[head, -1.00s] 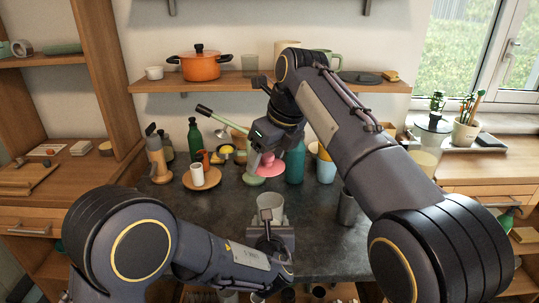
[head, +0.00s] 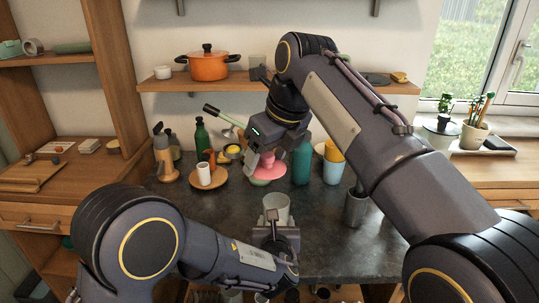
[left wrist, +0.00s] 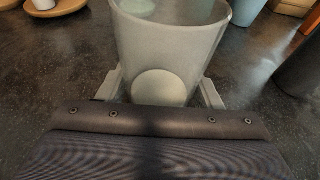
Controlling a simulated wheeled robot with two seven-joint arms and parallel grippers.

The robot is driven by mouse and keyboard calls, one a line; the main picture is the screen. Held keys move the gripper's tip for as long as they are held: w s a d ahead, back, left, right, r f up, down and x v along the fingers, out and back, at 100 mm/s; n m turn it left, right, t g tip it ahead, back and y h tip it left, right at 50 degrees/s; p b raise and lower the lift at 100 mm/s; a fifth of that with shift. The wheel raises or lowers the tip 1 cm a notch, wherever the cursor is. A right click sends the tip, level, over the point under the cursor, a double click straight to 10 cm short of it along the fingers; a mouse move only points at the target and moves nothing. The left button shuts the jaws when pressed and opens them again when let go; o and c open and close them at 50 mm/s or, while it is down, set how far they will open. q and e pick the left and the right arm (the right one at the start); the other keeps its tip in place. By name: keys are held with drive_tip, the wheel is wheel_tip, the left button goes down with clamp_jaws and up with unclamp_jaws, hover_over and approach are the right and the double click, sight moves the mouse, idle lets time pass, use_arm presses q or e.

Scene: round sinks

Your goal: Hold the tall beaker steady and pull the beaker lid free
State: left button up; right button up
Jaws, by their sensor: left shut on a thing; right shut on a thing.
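The tall beaker (head: 277,203), grey and translucent, stands upright near the front of the dark counter. Its mouth is uncovered in the head view, and its wall also shows in the left wrist view (left wrist: 170,50). My left gripper (head: 273,222) is shut on the beaker, with a finger on each side of it in the wrist view. The beaker lid (head: 269,171), a pink disc with a raised middle, is apart from the beaker and farther back. My right gripper (head: 263,157) is shut on the lid's raised part; its fingertips are partly hidden.
A pale green bowl (head: 261,182) sits under or just behind the lid. A teal bottle (head: 302,162) and a blue cup (head: 333,172) stand to the right, a grey tumbler (head: 355,208) nearer. A wooden plate (head: 221,182) with a white cup lies left. Counter around the beaker is mostly clear.

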use_arm(q)
drive_tip(key=shift+s+f, duration=0.1)
drive_tip(key=shift+f, duration=0.25)
use_arm(e)
drive_tip(key=shift+s, duration=0.1)
use_arm(q)
drive_tip(key=o, duration=1)
drive_tip(key=shift+o, duration=0.9)
drive_tip(key=shift+r, duration=0.25)
drive_tip(key=shift+v, duration=4.4)
use_arm(e)
drive_tip(key=shift+f, duration=0.25)
